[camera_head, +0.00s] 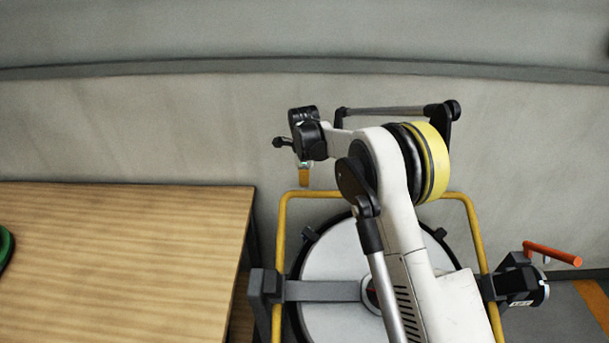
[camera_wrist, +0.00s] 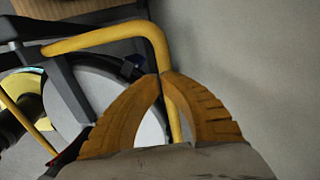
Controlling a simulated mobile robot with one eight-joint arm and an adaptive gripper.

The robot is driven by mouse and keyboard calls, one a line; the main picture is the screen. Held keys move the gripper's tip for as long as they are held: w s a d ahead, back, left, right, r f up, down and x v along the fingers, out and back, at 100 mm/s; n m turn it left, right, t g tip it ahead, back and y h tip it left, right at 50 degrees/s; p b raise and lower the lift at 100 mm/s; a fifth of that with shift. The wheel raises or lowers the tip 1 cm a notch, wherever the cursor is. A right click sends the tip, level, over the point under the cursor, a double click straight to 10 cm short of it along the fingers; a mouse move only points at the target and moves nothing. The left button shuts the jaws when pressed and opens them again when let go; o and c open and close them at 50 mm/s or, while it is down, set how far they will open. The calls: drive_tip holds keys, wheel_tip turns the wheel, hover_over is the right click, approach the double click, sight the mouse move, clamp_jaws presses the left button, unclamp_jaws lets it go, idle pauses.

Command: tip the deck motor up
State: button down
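The deck unit has a pale round disc (camera_head: 327,262) with a dark rim, inside a yellow tubular frame (camera_head: 283,232). I cannot tell which part is the motor. My arm covers much of the disc and the frame's middle. The disc (camera_wrist: 92,92) and a bent corner of the frame (camera_wrist: 100,36) also show in the wrist view. My gripper (camera_head: 304,184) points down near the frame's upper left corner. In the wrist view its ribbed orange fingers (camera_wrist: 161,76) come together at the tips. The frame's tube runs behind them and shows through the gap below; no grip on it is visible.
A wooden table (camera_head: 115,255) fills the left, close to the frame. Grey brackets (camera_head: 315,291) cross the deck. An orange lever (camera_head: 552,253) sticks out at the right. A plain grey wall (camera_head: 150,125) stands behind. Some floor (camera_head: 560,312) is clear at the lower right.

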sight(305, 194)
drive_tip(key=f+b, duration=0.1)
drive_tip(key=f, duration=0.2)
drive_tip(key=w+f+b, duration=0.1)
drive_tip(key=f, duration=0.2)
drive_tip(key=shift+w, duration=0.1)
